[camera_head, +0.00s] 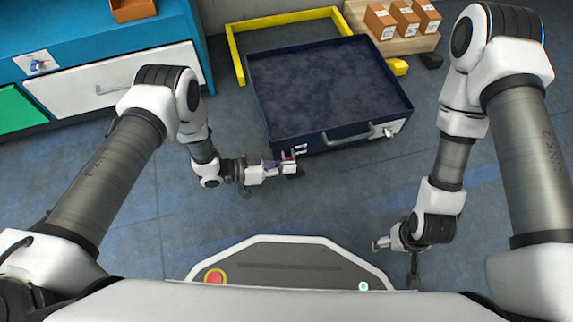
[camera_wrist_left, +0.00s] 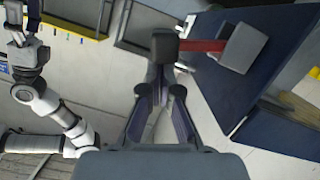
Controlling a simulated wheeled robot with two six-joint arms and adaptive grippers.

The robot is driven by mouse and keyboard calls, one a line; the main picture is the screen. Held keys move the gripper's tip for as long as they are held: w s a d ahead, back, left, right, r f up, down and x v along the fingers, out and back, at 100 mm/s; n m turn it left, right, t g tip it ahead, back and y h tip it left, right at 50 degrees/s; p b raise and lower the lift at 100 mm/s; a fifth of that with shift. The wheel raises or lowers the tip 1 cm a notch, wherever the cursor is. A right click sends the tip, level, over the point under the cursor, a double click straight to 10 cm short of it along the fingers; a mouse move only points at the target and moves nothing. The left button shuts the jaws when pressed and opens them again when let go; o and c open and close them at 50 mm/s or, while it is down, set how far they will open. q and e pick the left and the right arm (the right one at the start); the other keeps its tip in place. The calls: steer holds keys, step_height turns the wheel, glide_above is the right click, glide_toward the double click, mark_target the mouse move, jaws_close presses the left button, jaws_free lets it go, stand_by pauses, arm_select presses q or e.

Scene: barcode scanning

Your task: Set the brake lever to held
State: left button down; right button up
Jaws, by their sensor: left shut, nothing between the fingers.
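The brake lever has a red shaft (camera_wrist_left: 204,46) and a black knob (camera_wrist_left: 165,44). In the left wrist view the shaft runs sideways from a grey plate (camera_wrist_left: 245,48) on the dark blue cart. In the head view the red lever (camera_head: 289,159) is small, at the cart's near left corner. My left gripper (camera_head: 279,167) is shut and empty beside it. In the left wrist view its fingertips (camera_wrist_left: 166,72) are close to the knob; I cannot tell whether they touch. My right gripper (camera_head: 382,244) is low at the right, away from the cart; its fingers are unclear.
The dark blue cart (camera_head: 330,90) has an empty-looking bed and a grey front handle (camera_head: 347,134). A yellow frame (camera_head: 237,60) lies behind it. Brown boxes (camera_head: 403,19) stand on a pallet at the back right. A blue cabinet (camera_head: 105,40) is at the left. Floor in front is clear.

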mark_target(288, 177)
arm_select(q)
steer(key=shift+s+d+f+m+t+p, duration=0.15)
steer(key=shift+s+f+m+t+p, duration=0.35)
steer(key=shift+m, duration=0.3)
steer(key=shift+s+d+f+m+t+y+p, duration=0.15)
steer(key=shift+s+f+m+p, duration=0.1)
steer(key=shift+f+m, duration=0.2)
steer(key=shift+s+f+m+t+y+p, duration=0.1)
steer(key=shift+f+m+t+y+p, duration=0.15)
steer(key=shift+m, duration=0.2)
step_height(288, 177, down, 2)
steer(key=shift+s+f+m+t, duration=0.15)
steer(key=shift+m+t, duration=0.15)
steer(key=shift+m, duration=0.8)
steer(key=shift+f, duration=0.3)
steer(key=shift+f, duration=0.1)
